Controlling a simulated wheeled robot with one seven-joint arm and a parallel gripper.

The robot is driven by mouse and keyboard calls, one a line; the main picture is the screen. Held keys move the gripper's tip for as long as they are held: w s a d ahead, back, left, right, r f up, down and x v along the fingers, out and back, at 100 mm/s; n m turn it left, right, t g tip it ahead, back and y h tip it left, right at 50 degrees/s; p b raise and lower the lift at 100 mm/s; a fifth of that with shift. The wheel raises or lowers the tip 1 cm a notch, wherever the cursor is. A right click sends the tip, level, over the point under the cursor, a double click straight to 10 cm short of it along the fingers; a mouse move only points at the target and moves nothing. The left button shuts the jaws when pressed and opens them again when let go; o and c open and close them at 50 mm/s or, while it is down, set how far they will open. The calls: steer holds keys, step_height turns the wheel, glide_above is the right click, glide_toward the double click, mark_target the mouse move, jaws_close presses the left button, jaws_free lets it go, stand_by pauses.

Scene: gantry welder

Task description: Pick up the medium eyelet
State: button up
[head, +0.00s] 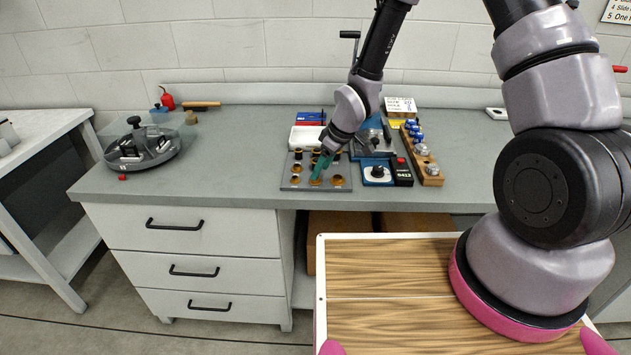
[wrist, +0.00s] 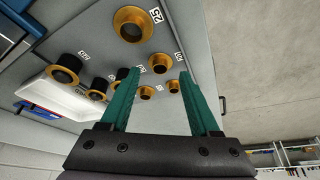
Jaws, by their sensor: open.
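Several brass eyelets of differing sizes sit on a grey tray (head: 287,184) on the bench. In the wrist view the largest-looking eyelet (wrist: 132,23) is beside a label reading 25. A middle-sized-looking eyelet (wrist: 160,63) lies between the lines of my fingers, just beyond their tips. Two smaller-looking eyelets (wrist: 147,92) (wrist: 173,86) also show between the fingers. Perspective makes it unsure which is the medium one. My gripper (wrist: 158,75) is open and empty, its green fingers spread above the tray. In the head view my gripper (head: 321,165) hides part of the tray.
A white bin (head: 304,137) is behind the tray. A blue device (head: 377,172) and a wooden block with metal parts (head: 431,172) stand to the right.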

steer(key=shift+x, duration=1.45)
jaws_close()
steer(key=shift+r, duration=0.15)
